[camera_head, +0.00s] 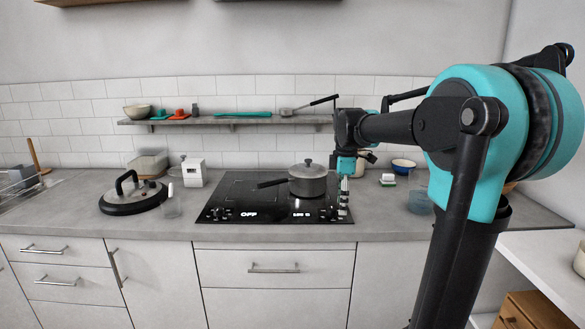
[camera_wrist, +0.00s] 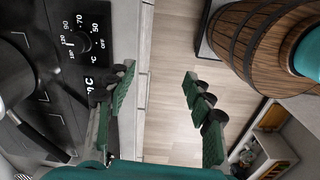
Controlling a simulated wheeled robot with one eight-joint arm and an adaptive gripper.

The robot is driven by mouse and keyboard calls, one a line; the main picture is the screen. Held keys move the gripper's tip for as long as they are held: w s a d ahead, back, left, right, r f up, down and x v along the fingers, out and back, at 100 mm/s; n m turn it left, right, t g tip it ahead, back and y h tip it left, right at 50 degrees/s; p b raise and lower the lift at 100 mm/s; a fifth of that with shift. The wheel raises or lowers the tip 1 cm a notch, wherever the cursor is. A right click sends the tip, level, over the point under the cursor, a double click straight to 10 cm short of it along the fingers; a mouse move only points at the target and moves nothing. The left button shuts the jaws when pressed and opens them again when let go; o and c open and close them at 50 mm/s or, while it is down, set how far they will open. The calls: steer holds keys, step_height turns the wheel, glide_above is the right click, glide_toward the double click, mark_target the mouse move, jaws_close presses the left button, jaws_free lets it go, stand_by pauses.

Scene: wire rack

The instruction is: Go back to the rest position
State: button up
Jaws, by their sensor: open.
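My arm reaches in from the right in the head view. My gripper (camera_head: 345,183) points down over the right front part of the black cooktop (camera_head: 228,197), to the right of a lidded grey pot (camera_head: 309,182). In the wrist view my gripper (camera_wrist: 160,95) is open, with green pads on both sides and nothing between them. The pot (camera_wrist: 15,75) shows at the left edge there, beside the cooktop dial (camera_wrist: 75,42). Whether the fingers touch the cooktop is hard to tell.
A wire rack (camera_head: 15,185) is at the far left. A shelf (camera_head: 230,122) runs above. A wooden barrel (camera_wrist: 245,35) shows beyond the floor.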

steer(key=s+d+f+m+t, duration=0.2)
steer(key=s+f+m, duration=0.6)
steer(key=s+f, duration=0.2)
steer(key=s+d+f+m+t, duration=0.1)
steer(key=s+f+m+t, duration=0.1)
steer(key=s+f+m, duration=0.6)
steer(key=s+f, duration=0.3)
steer(key=f, duration=0.1)
steer(key=shift+d+m, duration=0.4)
